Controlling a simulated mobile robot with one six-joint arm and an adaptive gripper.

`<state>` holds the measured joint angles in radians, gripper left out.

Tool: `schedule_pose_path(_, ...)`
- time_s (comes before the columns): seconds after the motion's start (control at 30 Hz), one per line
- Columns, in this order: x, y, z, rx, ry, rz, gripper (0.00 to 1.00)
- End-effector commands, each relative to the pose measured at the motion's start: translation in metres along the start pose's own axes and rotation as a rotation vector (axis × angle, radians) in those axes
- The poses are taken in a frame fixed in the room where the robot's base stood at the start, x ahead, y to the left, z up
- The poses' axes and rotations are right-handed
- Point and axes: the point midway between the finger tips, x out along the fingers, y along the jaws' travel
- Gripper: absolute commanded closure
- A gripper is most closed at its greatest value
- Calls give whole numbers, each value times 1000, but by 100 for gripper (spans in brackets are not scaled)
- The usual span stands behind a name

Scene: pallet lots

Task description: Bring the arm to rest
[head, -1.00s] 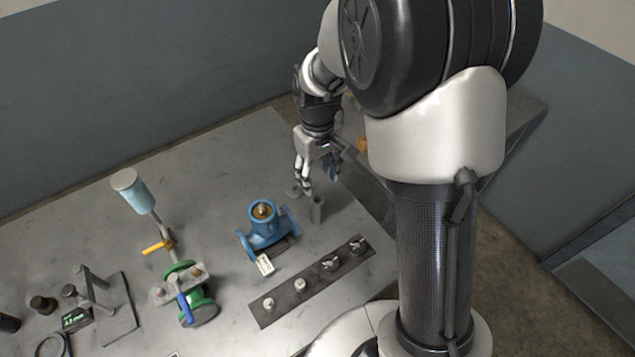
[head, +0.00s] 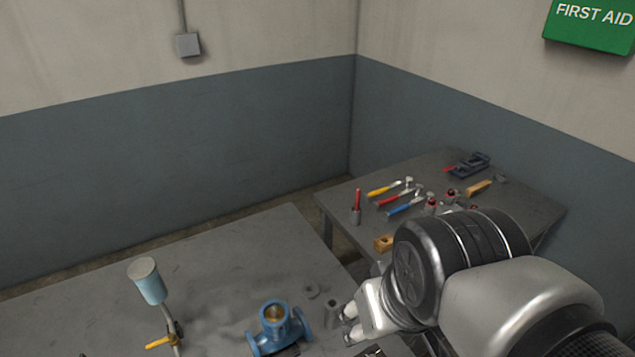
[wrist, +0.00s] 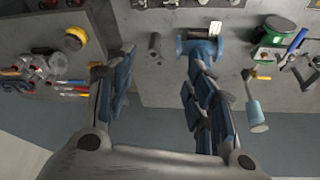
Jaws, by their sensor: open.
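My gripper (wrist: 158,88) is open and empty in the wrist view, its two dark padded fingers spread apart above the benches. In the head view only part of it (head: 347,326) shows, low beside my large arm joint; the rest is hidden by my arm. A blue flanged valve body (head: 275,327) with a brass-coloured bore stands on the grey bench (head: 215,270). In the wrist view the valve (wrist: 201,48) lies beyond the fingertips, partly behind the right finger. A short grey tube (head: 331,310) stands between the valve and my gripper, apart from both.
A second table (head: 335,197) in the corner holds several hand tools and a wooden block (head: 384,243). A light-blue cup on a stem (head: 150,283) rises at the left of the bench. Walls (head: 200,160) enclose the back. The bench's far left part is clear.

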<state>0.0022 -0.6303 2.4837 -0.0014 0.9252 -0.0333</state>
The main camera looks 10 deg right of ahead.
Motion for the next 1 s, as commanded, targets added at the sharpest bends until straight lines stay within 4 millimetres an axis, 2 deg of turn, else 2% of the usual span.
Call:
schedule_pose_path(0.1, -6, 0, 16, 23, 34, 1, 50)
schedule_pose_path(0.23, -8, -1, 22, 34, 45, 1, 50)
schedule_pose_path(1.0, -4, -1, 24, 34, 45, 1, 50)
